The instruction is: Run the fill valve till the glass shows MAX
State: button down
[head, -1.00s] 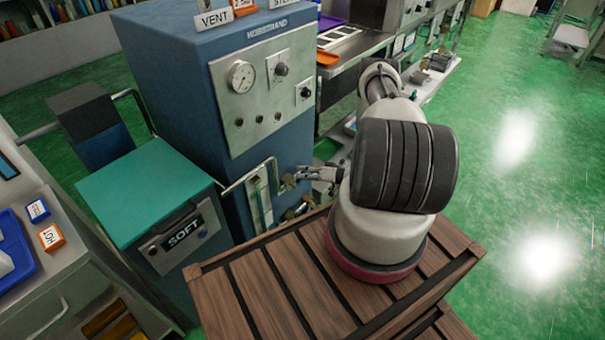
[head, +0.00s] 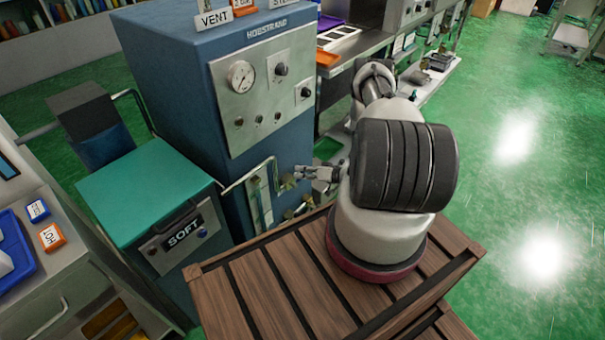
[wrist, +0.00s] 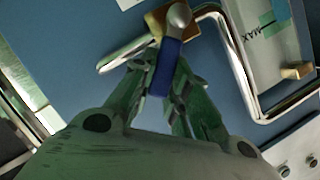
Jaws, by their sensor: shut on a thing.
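The fill valve shows in the wrist view as a brass body with a blue lever (wrist: 172,62) on a bare metal pipe. My gripper (wrist: 158,78) has its fingers on either side of the blue lever and is shut on it. In the head view my gripper (head: 297,173) is at the front of the blue boiler cabinet, beside the sight glass plate (head: 260,197). The glass's pale plate (wrist: 280,40) also shows in the wrist view, with a MAX mark, turned in the picture, and a teal patch. I cannot tell the water level.
The blue cabinet (head: 180,95) carries a pressure gauge (head: 240,75) and knobs. A teal-lidded SOFT box (head: 150,190) stands to its left. A slatted wooden surface (head: 270,290) lies in front. Green floor is open at right.

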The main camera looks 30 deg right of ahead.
aim_at(295, 185)
jog(key=shift+s+a+r+n+h, duration=0.25)
jog(key=shift+a+r+n+h, duration=0.35)
jog(key=shift+n, duration=0.4)
jog(key=shift+s+a+r+n+h, duration=0.2)
jog(key=shift+a+n+h, duration=0.45)
jog(key=shift+n, duration=0.15)
jog(key=shift+s+a+r+n+t+h, duration=0.1)
jog(key=shift+s+a+n+t+h, duration=0.1)
jog(key=shift+a+n+h, duration=0.3)
jog(key=shift+s+a+n+t+h, duration=0.15)
jog(key=shift+a+n+h, duration=0.15)
jog(key=shift+n, duration=0.4)
jog(key=c, duration=1.4)
grip_release()
jog(key=shift+a, duration=0.1)
jog(key=shift+o, duration=0.2)
jog(key=v, duration=1.2)
